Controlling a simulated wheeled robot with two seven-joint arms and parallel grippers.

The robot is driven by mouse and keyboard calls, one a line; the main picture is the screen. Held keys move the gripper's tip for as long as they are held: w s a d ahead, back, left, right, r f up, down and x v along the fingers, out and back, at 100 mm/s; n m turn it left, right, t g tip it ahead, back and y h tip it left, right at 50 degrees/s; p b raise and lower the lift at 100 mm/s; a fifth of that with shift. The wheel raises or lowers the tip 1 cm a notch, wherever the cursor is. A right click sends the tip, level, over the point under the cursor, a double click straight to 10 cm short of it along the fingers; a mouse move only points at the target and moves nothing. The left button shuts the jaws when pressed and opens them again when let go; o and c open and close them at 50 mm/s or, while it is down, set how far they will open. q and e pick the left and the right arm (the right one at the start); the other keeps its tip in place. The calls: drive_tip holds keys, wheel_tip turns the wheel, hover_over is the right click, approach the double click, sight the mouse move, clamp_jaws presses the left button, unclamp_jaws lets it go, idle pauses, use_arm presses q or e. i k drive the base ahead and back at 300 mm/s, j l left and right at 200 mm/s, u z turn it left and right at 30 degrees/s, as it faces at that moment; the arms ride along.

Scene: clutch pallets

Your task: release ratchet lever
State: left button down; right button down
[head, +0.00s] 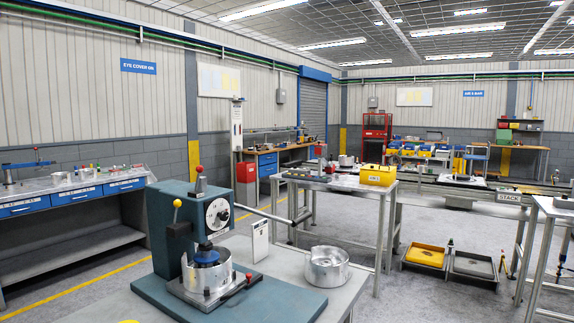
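A teal bench press (185,230) with a white dial (219,214) stands on the near table. A short lever with a yellow knob (177,203) rises at its left side, and a red knob (199,169) tops it. A dark rod (262,214) reaches out to the right behind it. A silver cup-shaped part (207,277) sits under the press head, with a blue piece (207,256) above it. A small red-tipped handle (247,278) sticks out at the cup's front right. I cannot tell which is the ratchet lever. Neither gripper is in view.
A silver drum-like part (326,268) and a white sign (260,240) stand right of the press on the near table (290,268). A yellow ball (128,321) shows at the bottom edge. Yellow (425,256) and grey (473,265) trays lie on the floor.

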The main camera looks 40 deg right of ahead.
sight(199, 170)
drive_tip(key=z, duration=0.7)
